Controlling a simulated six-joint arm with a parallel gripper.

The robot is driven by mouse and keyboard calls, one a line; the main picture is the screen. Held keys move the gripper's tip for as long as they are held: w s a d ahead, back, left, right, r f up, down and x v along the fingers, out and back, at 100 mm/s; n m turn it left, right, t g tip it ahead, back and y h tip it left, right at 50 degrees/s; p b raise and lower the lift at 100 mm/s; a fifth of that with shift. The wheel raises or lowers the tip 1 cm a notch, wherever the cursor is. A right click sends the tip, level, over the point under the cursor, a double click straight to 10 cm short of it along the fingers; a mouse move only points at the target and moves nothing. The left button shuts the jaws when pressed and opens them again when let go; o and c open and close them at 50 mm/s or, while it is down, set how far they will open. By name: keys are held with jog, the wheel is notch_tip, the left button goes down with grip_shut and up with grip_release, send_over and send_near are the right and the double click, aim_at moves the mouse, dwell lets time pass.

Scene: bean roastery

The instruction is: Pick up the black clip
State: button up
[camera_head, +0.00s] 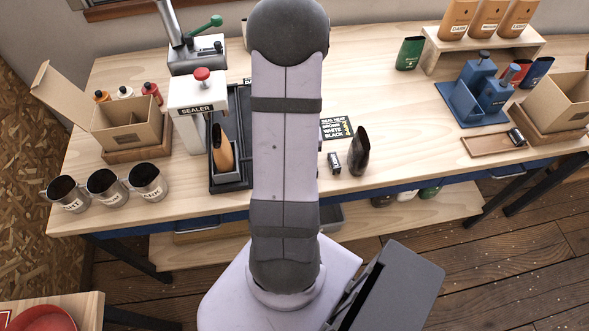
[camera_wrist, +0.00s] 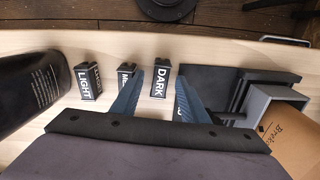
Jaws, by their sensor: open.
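Small black blocks with white lettering stand in a row on the light wood bench in the wrist view. One reads DARK (camera_wrist: 160,80), one begins with ME (camera_wrist: 126,76), and one reads LIGHT (camera_wrist: 88,82). I cannot tell for sure which piece is the black clip. My gripper (camera_wrist: 160,77) is open, its two blue fingers on either side of the DARK block in the picture; I see no grip on it. In the head view my arm hides the gripper and most of the row; one small black labelled block (camera_head: 335,161) shows right of the arm.
A black bag (camera_wrist: 28,92) stands beside the row, also seen in the head view (camera_head: 360,152). A brown bag (camera_wrist: 287,130) leans in a grey holder (camera_wrist: 262,103) on the other side. The sealer (camera_head: 197,107) is left of my arm.

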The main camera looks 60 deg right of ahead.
jog(key=shift+f, duration=0.35)
grip_shut()
jog(key=shift+r, duration=0.15)
